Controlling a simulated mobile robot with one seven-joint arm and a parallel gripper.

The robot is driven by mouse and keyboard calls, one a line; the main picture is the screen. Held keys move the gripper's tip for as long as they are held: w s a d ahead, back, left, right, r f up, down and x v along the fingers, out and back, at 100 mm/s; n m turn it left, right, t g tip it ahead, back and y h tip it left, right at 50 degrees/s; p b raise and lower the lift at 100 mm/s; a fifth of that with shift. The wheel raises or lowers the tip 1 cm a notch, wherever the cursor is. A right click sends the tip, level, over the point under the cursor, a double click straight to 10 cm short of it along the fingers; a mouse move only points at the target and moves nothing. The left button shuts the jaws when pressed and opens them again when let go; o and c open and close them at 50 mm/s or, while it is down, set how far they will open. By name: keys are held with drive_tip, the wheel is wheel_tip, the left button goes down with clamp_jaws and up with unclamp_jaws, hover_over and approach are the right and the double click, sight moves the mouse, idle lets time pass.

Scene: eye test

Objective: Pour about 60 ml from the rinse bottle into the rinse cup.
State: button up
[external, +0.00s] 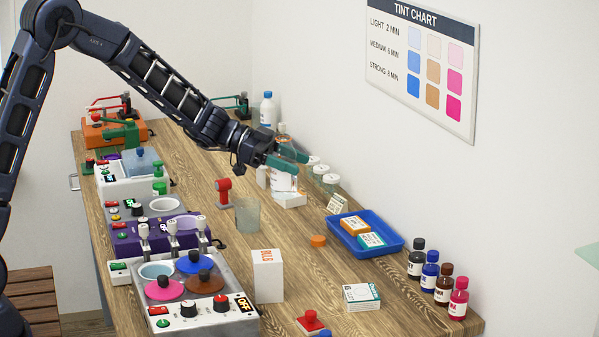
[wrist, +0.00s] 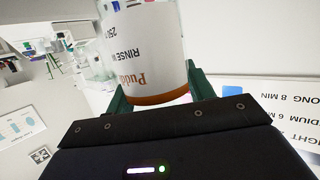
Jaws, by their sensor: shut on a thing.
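My gripper (external: 289,158) has teal fingers and is shut on the rinse bottle (external: 284,182), a clear bottle with a white label. The bottle looks about upright, above or at a low white block; I cannot tell whether they touch. In the wrist view the bottle (wrist: 145,45) sits between the fingers (wrist: 162,92), its "RINSE" label upside down with an orange band. Its liquid level is not clear. A translucent grey-green cup (external: 247,216), likely the rinse cup, stands upright on the table, left of and nearer than the bottle. Its inside is hard to see.
The white block (external: 289,200) is below the bottle. A red stamp-like object (external: 223,190) stands by the cup. An orange cap (external: 318,241), a white box (external: 267,276) and a blue tray (external: 395,246) are nearer. Machines line the left edge; white-lidded jars (external: 321,171) stand right of the bottle.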

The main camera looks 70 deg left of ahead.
sight(248, 216)
drive_tip(key=s+a+f+n+t+y, duration=0.1)
drive_tip(key=s+a+f+n+y, duration=0.1)
drive_tip(key=a+f+n+y, duration=0.2)
drive_tip(key=s+a+f+n+t+y, duration=0.2)
drive_tip(key=a+f+y, duration=0.3)
drive_tip(key=a+f, duration=0.3)
drive_tip(key=shift+s+a+f+n, duration=0.25)
drive_tip(key=shift+s+a+n, duration=0.3)
drive_tip(key=shift+a+n, duration=0.35)
drive_tip(key=shift+f, duration=0.1)
drive_tip(key=f+n+g+h, duration=0.1)
drive_tip(key=n+h, duration=0.1)
drive_tip(key=n, duration=0.1)
drive_tip(key=f+n+g+h, duration=0.1)
drive_tip(key=f+n+h, duration=0.1)
drive_tip(key=n, duration=0.1)
drive_tip(key=a+f+n+h, duration=0.1)
drive_tip(key=n+h, duration=0.1)
drive_tip(key=n, duration=0.1)
drive_tip(key=shift+w+a+f+g, duration=0.1)
drive_tip(key=shift+w+f+g, duration=0.1)
drive_tip(key=shift+f+g, duration=0.2)
drive_tip(key=shift+w+a+r+n+h, duration=0.15)
drive_tip(key=shift+a+r+n+h, duration=0.3)
drive_tip(key=shift+n+h, duration=0.35)
